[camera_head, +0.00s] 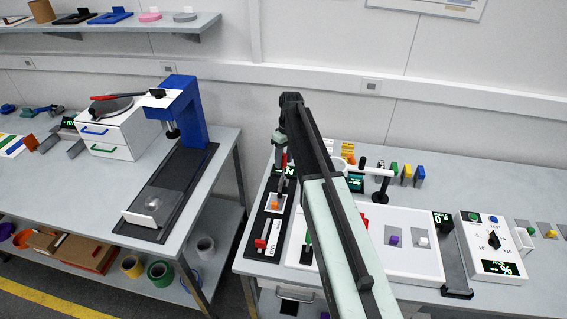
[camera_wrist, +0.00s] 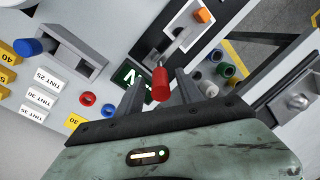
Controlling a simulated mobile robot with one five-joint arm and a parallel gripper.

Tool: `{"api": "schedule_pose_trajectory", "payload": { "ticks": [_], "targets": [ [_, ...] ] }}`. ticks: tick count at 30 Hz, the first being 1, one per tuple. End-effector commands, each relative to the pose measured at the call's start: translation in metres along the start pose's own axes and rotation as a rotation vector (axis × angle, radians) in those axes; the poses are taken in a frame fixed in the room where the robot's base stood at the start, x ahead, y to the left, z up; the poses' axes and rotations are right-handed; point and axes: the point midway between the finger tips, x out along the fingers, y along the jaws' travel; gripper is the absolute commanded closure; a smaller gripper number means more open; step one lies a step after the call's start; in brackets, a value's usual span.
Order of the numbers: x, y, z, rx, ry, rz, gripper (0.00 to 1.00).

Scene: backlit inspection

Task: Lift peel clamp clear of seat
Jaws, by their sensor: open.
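A red cylindrical handle on a thin metal stem, which looks like the peel clamp, shows in the wrist view (camera_wrist: 161,84). It lies between the two fingers of my gripper (camera_wrist: 160,88), with a gap visible on both sides. My gripper is open. In the head view the red handle (camera_head: 284,160) is seen near my gripper (camera_head: 281,150), partly hidden by it. The stem runs down toward a pale plate with an orange block (camera_head: 274,205), also seen in the wrist view (camera_wrist: 203,15). I cannot tell the clamp's exact contact with its seat.
A black green-lit display (camera_wrist: 128,75) stands close beside my fingers. A white tray (camera_head: 428,262) with small coloured blocks lies right of my arm. A control box (camera_head: 487,247) is farther right. A blue stand (camera_head: 190,115) is on the left bench, across a gap.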

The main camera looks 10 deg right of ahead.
Motion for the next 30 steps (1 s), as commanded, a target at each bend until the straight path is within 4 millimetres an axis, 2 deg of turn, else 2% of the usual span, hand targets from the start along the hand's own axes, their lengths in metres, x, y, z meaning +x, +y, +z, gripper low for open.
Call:
{"api": "schedule_pose_trajectory", "payload": {
  "ticks": [2, 6, 7, 30],
  "targets": [
    [-0.0009, 0.0001, 0.0001, 0.0, 0.0, 0.0, 0.59],
    [-0.001, 0.0004, 0.0003, 0.001, 0.0, 0.0, 0.98],
    [-0.001, 0.0005, 0.0003, 0.001, 0.0, 0.0, 1.0],
    [-0.0011, 0.0021, 0.0013, 0.002, -0.001, 0.002, 1.0]
  ]
}}
